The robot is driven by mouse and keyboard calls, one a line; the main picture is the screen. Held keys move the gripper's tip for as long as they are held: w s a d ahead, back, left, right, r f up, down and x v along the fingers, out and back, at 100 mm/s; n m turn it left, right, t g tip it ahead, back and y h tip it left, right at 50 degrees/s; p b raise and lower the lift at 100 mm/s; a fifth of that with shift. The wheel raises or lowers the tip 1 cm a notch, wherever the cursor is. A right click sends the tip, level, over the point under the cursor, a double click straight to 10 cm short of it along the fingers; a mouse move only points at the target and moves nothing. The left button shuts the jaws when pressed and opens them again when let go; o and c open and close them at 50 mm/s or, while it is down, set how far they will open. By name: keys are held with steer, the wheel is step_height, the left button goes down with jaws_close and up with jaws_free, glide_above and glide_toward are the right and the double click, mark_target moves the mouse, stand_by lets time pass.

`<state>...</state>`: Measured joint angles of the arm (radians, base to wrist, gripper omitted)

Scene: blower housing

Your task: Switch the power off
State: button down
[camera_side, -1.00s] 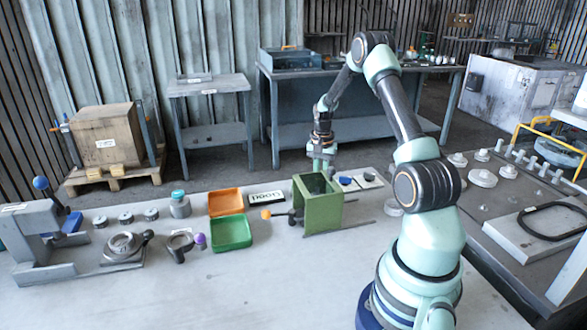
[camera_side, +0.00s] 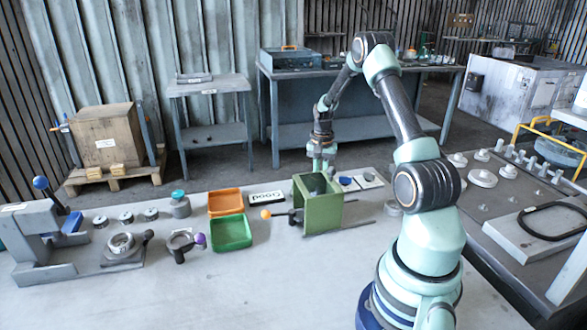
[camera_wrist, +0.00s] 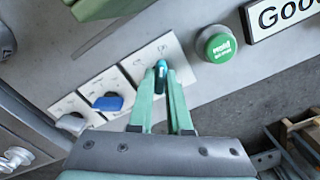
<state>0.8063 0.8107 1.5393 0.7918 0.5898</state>
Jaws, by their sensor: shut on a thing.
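Three pale plates with small knobs lie in a row in the wrist view. My gripper (camera_wrist: 161,80) is over the plate nearest the green button, its two fingers shut around a small dark teal-topped knob (camera_wrist: 161,68) on that plate (camera_wrist: 178,50). A blue knob (camera_wrist: 108,102) sits on the middle plate. A greyish knob (camera_wrist: 70,122) sits on the third plate. The printing on the plates is too small to read. In the side view my gripper (camera_side: 318,165) is low behind the green box, which hides part of the plates.
A round green button (camera_wrist: 215,45) and a "Good" sign (camera_wrist: 290,14) are beside the held knob's plate. The green box (camera_side: 322,212) stands close in front of my gripper. Orange (camera_side: 225,194) and green (camera_side: 231,247) trays lie to its left. The bench's front is clear.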

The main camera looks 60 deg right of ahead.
steer(key=n, duration=0.3)
steer(key=shift+n, duration=0.3)
steer(key=shift+r+n, duration=0.1)
steer(key=shift+n, duration=0.5)
steer(key=n, duration=0.2)
steer(key=shift+n, duration=1.4)
steer(key=n, duration=0.4)
steer(key=c, duration=1)
jaws_free()
